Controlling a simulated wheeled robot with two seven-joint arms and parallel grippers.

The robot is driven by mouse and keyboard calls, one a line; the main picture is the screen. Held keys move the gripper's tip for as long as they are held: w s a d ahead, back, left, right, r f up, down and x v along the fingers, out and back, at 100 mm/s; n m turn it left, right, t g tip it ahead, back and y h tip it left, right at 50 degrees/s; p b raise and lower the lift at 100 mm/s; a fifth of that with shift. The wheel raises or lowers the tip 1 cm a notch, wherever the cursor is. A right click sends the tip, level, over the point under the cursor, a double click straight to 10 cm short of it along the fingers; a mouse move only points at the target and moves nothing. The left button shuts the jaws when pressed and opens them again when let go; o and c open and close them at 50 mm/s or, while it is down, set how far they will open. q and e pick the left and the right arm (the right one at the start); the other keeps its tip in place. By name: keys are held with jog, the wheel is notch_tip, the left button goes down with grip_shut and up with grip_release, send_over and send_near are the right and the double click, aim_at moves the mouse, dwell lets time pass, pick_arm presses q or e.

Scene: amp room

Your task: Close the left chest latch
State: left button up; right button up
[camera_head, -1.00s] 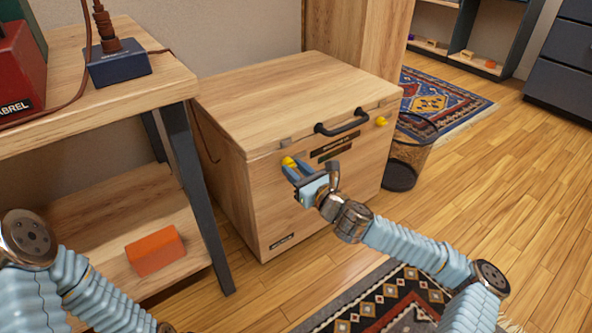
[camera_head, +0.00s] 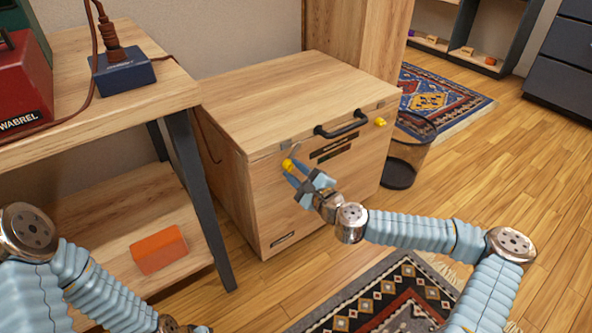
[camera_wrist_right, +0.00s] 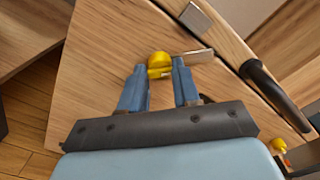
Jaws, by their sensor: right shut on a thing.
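The wooden chest (camera_head: 270,205) stands against the wall with its lid down and a black handle (camera_head: 342,124) at the front edge. The left chest latch (camera_head: 288,164) is a yellow knob with a thin metal strip rising from it; the knob also shows in the right wrist view (camera_wrist_right: 160,62). My right gripper (camera_head: 292,168) is shut on this latch, its blue fingers (camera_wrist_right: 160,80) on either side of the yellow part. A metal catch plate (camera_wrist_right: 196,20) sits on the lid edge above. My left arm is at the lower left; its fingers are out of view.
The right yellow latch (camera_head: 380,122) is on the chest front. A wooden bench (camera_head: 160,100) with a dark leg stands close on the left, an orange block (camera_head: 159,250) on its lower shelf. A wire basket (camera_head: 408,160) stands right of the chest; a patterned rug (camera_head: 385,300) lies in front.

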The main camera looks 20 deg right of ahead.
jog(key=n, duration=0.4)
jog(key=shift+n, duration=2.2)
jog(key=o, duration=1.1)
jog(key=shift+c, duration=0.2)
